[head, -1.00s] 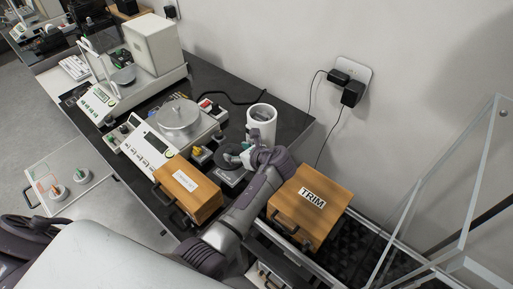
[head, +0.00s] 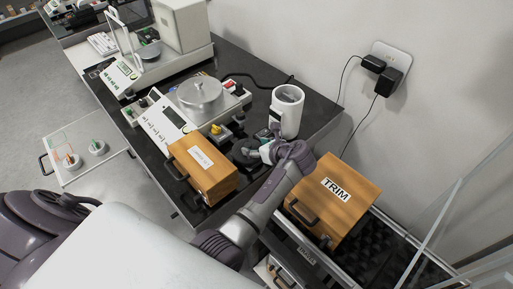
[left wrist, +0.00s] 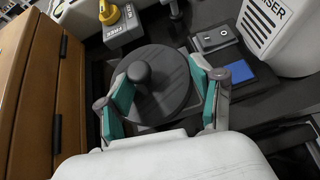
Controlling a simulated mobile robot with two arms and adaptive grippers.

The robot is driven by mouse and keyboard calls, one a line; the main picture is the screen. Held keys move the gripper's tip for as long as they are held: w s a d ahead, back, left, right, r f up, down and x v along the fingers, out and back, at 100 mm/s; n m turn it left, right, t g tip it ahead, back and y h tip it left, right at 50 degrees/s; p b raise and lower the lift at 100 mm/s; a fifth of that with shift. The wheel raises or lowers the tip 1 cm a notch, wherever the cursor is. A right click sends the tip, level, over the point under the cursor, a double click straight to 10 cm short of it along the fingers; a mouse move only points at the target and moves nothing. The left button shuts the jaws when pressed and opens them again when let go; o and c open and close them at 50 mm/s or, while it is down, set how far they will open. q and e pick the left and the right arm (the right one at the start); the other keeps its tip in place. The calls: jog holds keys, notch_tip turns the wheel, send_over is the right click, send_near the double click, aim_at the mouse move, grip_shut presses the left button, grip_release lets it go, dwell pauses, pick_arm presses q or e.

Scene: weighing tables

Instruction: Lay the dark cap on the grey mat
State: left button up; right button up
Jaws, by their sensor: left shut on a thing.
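The dark cap (left wrist: 158,85), a round disc with a knob on top, sits between the teal-padded fingers of my left gripper (left wrist: 166,97) in the left wrist view. The gripper is shut on it by its sides. In the head view my left gripper (head: 262,149) is at the cap, in front of the white canister, and largely covers it. A flat dark grey slab, possibly the grey mat (left wrist: 211,117), shows partly beneath the cap; I cannot tell whether they touch. My right gripper is not in view.
A wooden box (head: 203,170) stands close left of the gripper, and the TRIM box (head: 333,205) stands right of my arm. The white canister (head: 287,112) is just behind. A yellow-knobbed device (left wrist: 122,24) and a balance (head: 165,125) are beyond.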

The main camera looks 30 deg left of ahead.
pick_arm(q)
jog(key=shift+f, duration=0.3)
dwell(0.4)
jog(key=shift+f, duration=0.5)
jog(key=o, duration=1.3)
jog(key=shift+o, duration=0.2)
